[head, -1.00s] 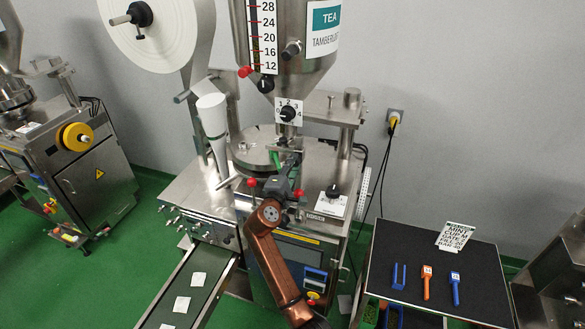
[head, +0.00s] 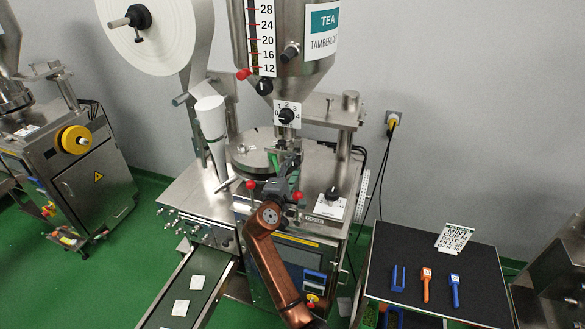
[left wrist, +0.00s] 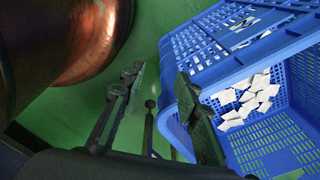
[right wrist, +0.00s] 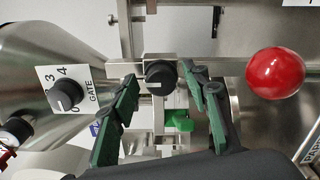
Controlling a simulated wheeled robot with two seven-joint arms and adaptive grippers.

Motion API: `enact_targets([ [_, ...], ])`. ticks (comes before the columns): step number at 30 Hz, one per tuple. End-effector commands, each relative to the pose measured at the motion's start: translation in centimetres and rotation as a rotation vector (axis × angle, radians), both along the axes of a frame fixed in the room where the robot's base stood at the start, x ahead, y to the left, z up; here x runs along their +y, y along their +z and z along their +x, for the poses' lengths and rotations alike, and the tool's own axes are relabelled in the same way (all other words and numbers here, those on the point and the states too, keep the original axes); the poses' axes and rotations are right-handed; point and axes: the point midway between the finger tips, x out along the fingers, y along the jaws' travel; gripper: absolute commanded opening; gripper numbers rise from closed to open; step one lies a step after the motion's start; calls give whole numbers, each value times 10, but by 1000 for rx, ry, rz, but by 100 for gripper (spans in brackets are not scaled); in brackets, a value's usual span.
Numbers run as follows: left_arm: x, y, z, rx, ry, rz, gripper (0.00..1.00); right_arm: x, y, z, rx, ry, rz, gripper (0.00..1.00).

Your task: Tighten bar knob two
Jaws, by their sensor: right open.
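A black knob (right wrist: 160,75) with a pale mark sits on a metal bar (right wrist: 225,66) in the right wrist view. My right gripper (right wrist: 157,82) is open, with its green-padded fingers on either side of the knob; contact cannot be made out. In the head view my right gripper (head: 284,168) is over the front of the tea machine, below the gate dial, and hides the knob. My left gripper (left wrist: 160,82) shows in the left wrist view, open and empty beside a blue crate. I cannot read a number on the knob.
A red ball handle (right wrist: 275,73) is right of the fingers, and the gate dial (right wrist: 65,92) is left. The blue crate (left wrist: 245,75) holds several teabags. A dark-topped table (head: 430,262) with blue and orange tools stands right of the machine.

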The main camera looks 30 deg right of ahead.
Motion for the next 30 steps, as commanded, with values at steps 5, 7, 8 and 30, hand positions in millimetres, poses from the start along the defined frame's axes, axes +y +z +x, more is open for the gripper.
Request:
enact_targets([
  [5, 1, 0, -1, 2, 0, 1, 30, 10, -1, -8, 0, 2, 2, 43],
  [7, 1, 0, -1, 1, 0, 1, 30, 18, -1, -15, 0, 2, 2, 43],
  [8, 1, 0, -1, 1, 0, 1, 30, 23, -1, -19, -1, 2, 2, 43],
  [30, -1, 0, 0, 0, 0, -1, 30, 92, 0, -79, 0, -1, 0, 43],
])
